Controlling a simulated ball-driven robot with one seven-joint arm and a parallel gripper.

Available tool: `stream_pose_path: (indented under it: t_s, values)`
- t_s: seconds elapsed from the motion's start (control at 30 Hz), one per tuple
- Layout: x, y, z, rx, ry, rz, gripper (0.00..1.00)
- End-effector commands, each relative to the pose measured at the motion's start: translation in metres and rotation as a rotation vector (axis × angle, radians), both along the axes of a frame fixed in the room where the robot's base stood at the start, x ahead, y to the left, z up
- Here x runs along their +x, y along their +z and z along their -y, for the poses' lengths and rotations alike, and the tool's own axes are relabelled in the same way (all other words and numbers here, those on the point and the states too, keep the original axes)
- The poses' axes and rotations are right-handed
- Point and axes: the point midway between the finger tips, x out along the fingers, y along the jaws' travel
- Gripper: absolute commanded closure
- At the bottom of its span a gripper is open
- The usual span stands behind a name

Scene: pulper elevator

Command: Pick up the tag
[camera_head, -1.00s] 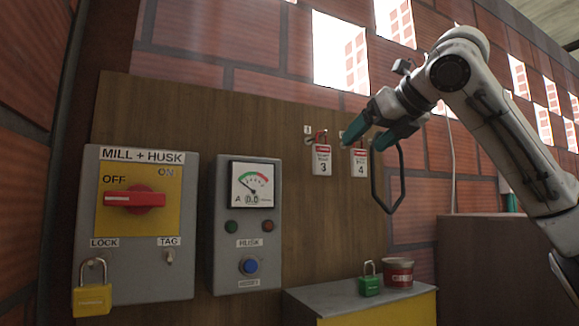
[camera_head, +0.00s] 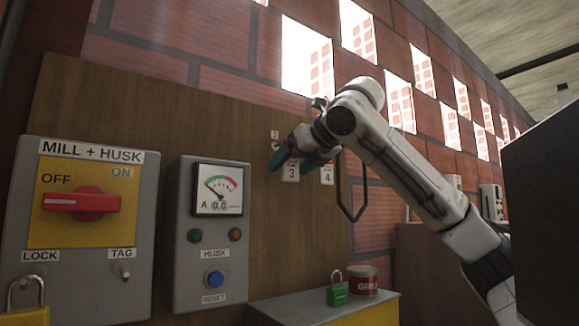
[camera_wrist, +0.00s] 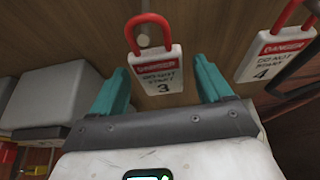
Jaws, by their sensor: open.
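Tag 3 (camera_wrist: 158,72) is a white plate with a red DANGER band and a red shackle. In the wrist view it hangs on the wooden board, between the teal fingers of my gripper (camera_wrist: 162,88), which are open. I cannot tell whether either finger touches it. In the head view, tag 3 (camera_head: 291,172) shows just beyond my gripper (camera_head: 290,160), partly hidden by it. Tag 4 (camera_wrist: 277,50) hangs to the right of tag 3; in the head view tag 4 (camera_head: 327,175) is also partly visible.
The MILL + HUSK switch box (camera_head: 140,215) and the HUSK meter box (camera_head: 180,250) stand left on the board. A yellow padlock (camera_head: 25,316) hangs at lower left. A green padlock (camera_head: 337,295) and a red tin (camera_head: 363,280) rest on a low cabinet (camera_head: 285,309).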

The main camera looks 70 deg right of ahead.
Motion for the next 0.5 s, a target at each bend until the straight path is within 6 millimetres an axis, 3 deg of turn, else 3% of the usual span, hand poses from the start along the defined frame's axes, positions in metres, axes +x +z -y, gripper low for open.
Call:
stream_pose_path:
  t_s: [0.2, 0.5]
  values:
    - [0.021, -0.01, 0.013, 0.001, 0.0, -0.001, 0.21]
    - [0.024, -0.011, 0.015, 0.0, 0.001, 0.0, 0.22]
